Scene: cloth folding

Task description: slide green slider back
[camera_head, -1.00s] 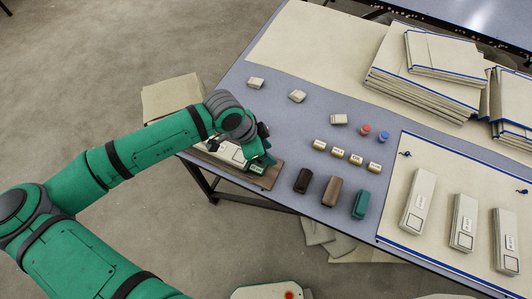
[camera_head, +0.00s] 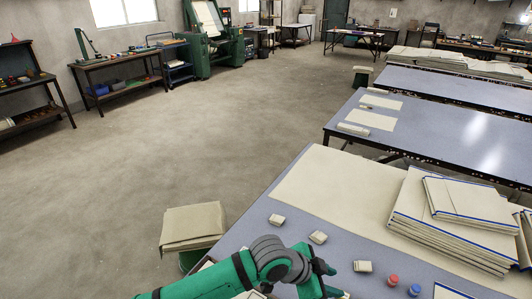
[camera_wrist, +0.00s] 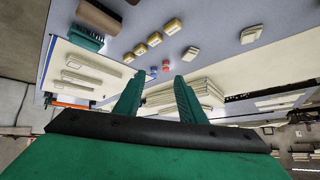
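My gripper (camera_head: 332,286) is at the bottom of the head view, over the near part of the table. In the wrist view my gripper (camera_wrist: 158,98) has its two green fingers apart with nothing between them. No green slider can be made out now; the wooden board with a green piece seen earlier is out of the head view or hidden by my arm. A teal block (camera_wrist: 85,38) lies on the table at the upper left of the wrist view, beside a brown block (camera_wrist: 97,15), both apart from the fingers.
The blue-grey table (camera_head: 292,237) holds small cream blocks (camera_head: 317,237), red (camera_head: 393,280) and blue (camera_head: 415,289) pieces, and stacked cream boards (camera_head: 450,225). Several gold-labelled pieces (camera_wrist: 155,39) lie in a row. A cloth-covered bin (camera_head: 192,226) stands left of the table. Floor beyond is open.

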